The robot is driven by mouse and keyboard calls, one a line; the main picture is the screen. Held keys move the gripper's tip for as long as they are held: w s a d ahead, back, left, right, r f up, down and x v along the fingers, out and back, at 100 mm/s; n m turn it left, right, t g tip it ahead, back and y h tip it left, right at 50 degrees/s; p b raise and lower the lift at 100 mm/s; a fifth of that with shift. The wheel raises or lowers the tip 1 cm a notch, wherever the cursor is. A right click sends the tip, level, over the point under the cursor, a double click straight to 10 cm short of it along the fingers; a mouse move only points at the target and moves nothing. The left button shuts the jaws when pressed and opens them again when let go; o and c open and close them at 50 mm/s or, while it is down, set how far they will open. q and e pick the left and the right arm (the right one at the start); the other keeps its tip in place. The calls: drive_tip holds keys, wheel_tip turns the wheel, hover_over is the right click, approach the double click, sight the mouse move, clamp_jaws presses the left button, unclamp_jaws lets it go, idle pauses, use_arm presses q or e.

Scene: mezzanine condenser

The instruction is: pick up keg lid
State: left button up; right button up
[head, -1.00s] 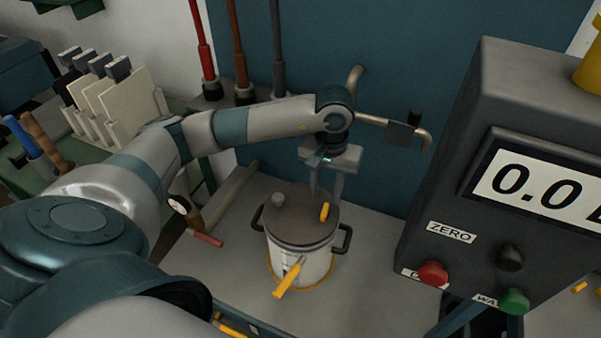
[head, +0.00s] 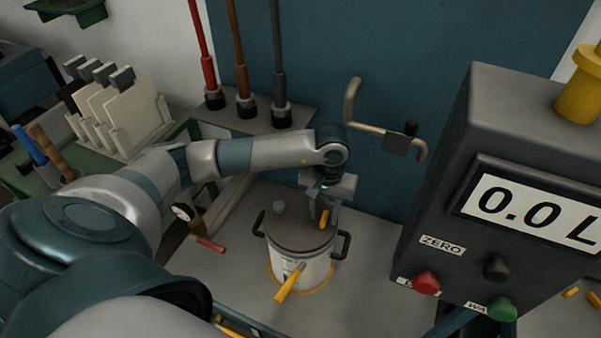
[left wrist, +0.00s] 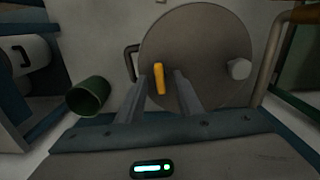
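The keg lid (head: 298,237) is a flat brown-grey disc on top of the pale keg (head: 313,270). It has an upright yellow handle (head: 323,219) and a grey knob (head: 279,207). My left gripper (head: 322,214) points down over the lid at the yellow handle. In the left wrist view the lid (left wrist: 205,60) fills the upper middle, and the yellow handle (left wrist: 159,79) stands between the two separated fingers of my left gripper (left wrist: 163,82). Contact between fingers and handle does not show. My right gripper is in no view.
The keg has black side handles (head: 342,245) and a yellow tap (head: 290,283) in front. A grey box with a 0.0 L display (head: 530,205) stands close on the right. A bent pipe (head: 375,130) sticks out behind. The grey bench right of the keg is clear.

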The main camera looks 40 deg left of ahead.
use_arm(q)
clamp_jaws()
drive_tip(key=shift+r, duration=0.1)
drive_tip(key=shift+r+b, duration=0.7)
drive_tip(key=shift+r, duration=0.05)
wheel_tip(320, 180, up, 2)
drive_tip(key=shift+r+b, duration=0.1)
drive_tip(key=shift+b, duration=0.65)
drive_tip(key=s+d+r+b, duration=0.3)
drive_tip(key=s+d+r, duration=0.3)
drive_tip(key=d, duration=0.3)
drive_tip(key=shift+s+d+r+b, duration=0.25)
drive_tip(key=shift+s+r+b, duration=0.15)
drive_tip(key=shift+r, duration=0.2)
